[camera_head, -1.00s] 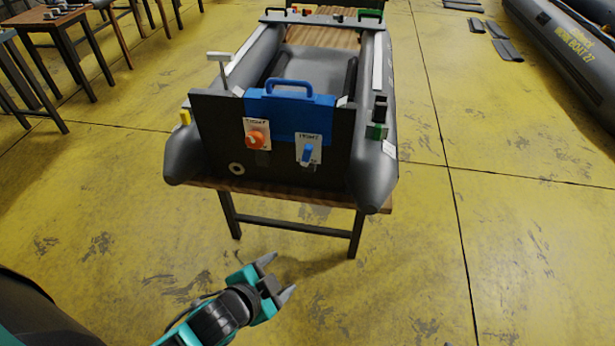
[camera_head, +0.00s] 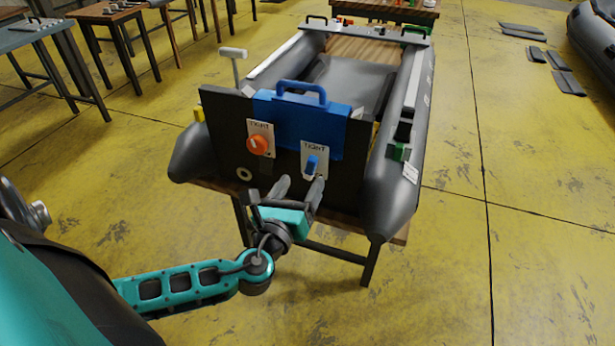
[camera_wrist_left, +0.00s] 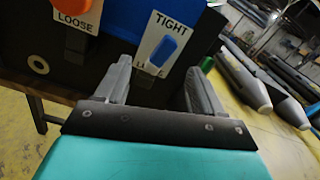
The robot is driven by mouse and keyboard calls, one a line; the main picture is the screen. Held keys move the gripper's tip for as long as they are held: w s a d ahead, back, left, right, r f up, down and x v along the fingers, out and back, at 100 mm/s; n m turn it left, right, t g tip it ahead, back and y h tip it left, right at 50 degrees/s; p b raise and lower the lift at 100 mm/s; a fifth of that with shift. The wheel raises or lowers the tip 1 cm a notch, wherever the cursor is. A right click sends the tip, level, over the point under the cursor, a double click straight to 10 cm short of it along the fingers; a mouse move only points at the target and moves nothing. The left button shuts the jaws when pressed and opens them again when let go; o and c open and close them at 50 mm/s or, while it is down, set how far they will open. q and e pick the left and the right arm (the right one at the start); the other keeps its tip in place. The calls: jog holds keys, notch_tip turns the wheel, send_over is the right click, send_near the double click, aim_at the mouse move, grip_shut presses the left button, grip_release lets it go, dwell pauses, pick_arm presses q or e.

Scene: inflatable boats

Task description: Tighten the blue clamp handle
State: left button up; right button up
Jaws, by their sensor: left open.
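The blue clamp handle (camera_head: 312,165) sits on a white card marked "TIGHT" on the dark transom board (camera_head: 222,120) of a grey inflatable boat. In the left wrist view the blue handle (camera_wrist_left: 162,50) is tilted, its upper end leaning right, with "TIGHT" above it and a partly hidden label below. My left gripper (camera_head: 299,184) is open, its fingertips just below the blue handle and apart from it. In the left wrist view its two fingers (camera_wrist_left: 160,85) stand on either side below the handle, with nothing between them. My right gripper is not in view.
An orange knob (camera_head: 258,145) on a similar card is left of the blue handle. A blue bracket (camera_head: 300,122) with a loop handle hangs over the board's top. The boat rests on a wooden table (camera_head: 400,236).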

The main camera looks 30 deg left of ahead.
aim_at(309, 171)
pick_arm(q)
jog(key=b+x, duration=0.1)
jog(key=x, duration=0.4)
jog(key=shift+w, duration=0.35)
jog(key=n+b, duration=0.3)
jog(key=f+n+b, duration=0.1)
jog(key=n+b, duration=0.2)
jog(key=shift+s+n, duration=0.1)
jog(key=shift+n, duration=0.3)
jog(key=n+b, duration=0.4)
jog(key=n, duration=0.4)
jog(key=n+b, duration=0.1)
jog(key=n, duration=0.1)
jog(key=shift+r, duration=0.3)
jog(key=n, duration=0.4)
jog(key=shift+r, duration=0.1)
jog(key=n, duration=0.4)
jog(key=n+p, duration=0.1)
jog(key=n, duration=0.4)
jog(key=shift+r+n, duration=0.15)
jog(key=shift+n, duration=0.45)
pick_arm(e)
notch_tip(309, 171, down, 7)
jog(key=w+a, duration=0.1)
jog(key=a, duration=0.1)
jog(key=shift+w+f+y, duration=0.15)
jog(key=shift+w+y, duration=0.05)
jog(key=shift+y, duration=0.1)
